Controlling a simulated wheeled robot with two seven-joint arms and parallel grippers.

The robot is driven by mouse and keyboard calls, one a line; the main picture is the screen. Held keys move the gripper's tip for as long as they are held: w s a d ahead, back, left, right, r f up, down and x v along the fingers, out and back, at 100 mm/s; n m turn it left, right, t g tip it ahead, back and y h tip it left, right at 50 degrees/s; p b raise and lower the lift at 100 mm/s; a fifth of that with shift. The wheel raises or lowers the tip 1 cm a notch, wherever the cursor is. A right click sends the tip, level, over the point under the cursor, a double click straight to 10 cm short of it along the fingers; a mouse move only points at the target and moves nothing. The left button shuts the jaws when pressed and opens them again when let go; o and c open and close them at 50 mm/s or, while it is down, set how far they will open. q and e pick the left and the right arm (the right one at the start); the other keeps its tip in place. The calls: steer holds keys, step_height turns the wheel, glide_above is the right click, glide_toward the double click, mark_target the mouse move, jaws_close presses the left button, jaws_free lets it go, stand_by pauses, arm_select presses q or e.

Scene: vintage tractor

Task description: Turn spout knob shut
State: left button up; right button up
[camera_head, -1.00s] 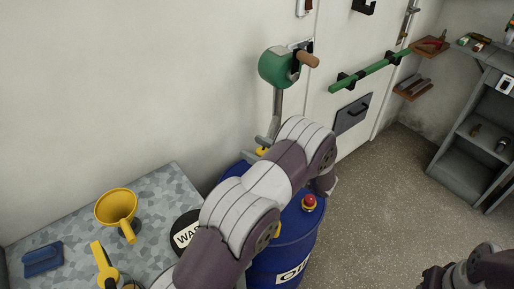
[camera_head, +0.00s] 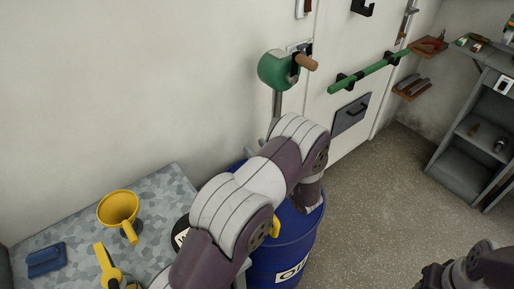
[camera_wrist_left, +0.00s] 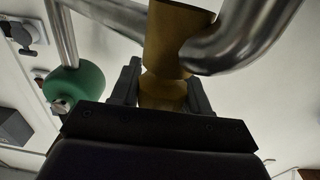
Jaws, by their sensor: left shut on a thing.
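The spout knob (camera_wrist_left: 164,90) shows in the left wrist view as a brass-yellow piece under a wider yellow cylinder, beside shiny bent metal pipes. My left gripper (camera_wrist_left: 160,98) has its dark fingers on both sides of it and is shut on it. In the head view my left arm covers the gripper, the knob and most of the spout. The arm reaches over the blue oil drum (camera_head: 290,238). Part of my right arm shows at the lower right of the head view; its finger state is unclear.
A green pump head (camera_head: 273,70) with a wooden handle (camera_head: 307,62) stands above the drum. The table (camera_head: 155,195) at left holds a yellow funnel (camera_head: 118,207) and a blue block (camera_head: 46,259). Grey shelves (camera_head: 465,160) stand at right. The floor between is clear.

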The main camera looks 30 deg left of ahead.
arm_select(q)
steer(key=m+t+h, duration=0.2)
steer(key=t, duration=0.2)
steer(key=shift+w+d+m, duration=0.1)
steer(key=shift+w+m, duration=0.05)
steer(key=shift+m, duration=0.25)
steer(key=m+t+h, duration=0.1)
steer(key=h, duration=0.1)
steer(key=m+t+h, duration=0.2)
steer(key=shift+w+d+t+h, duration=0.2)
steer(key=shift+t+h, duration=0.1)
steer(key=m+t+h, duration=0.1)
steer(key=h, duration=0.1)
steer(key=m+h, duration=0.2)
steer(key=m+t+h+b, duration=0.1)
steer(key=h, duration=0.1)
steer(key=shift+w+d+m+t, duration=0.15)
steer(key=shift+d+m+t, duration=0.15)
steer(key=shift+m, duration=0.1)
steer(key=shift+d+r+m+h+b, duration=0.15)
steer(key=shift+m+h+b, duration=0.1)
steer(key=shift+m+h, duration=0.6)
steer(key=shift+d+f+m+h+b, duration=0.15)
steer(key=shift+m+h, duration=0.3)
steer(key=shift+h, duration=0.8)
steer(key=shift+w+r+h, duration=0.1)
steer(key=shift+r+h, duration=0.05)
steer(key=shift+h, duration=0.15)
steer(key=o, duration=1)
steer(key=shift+c, duration=0.2)
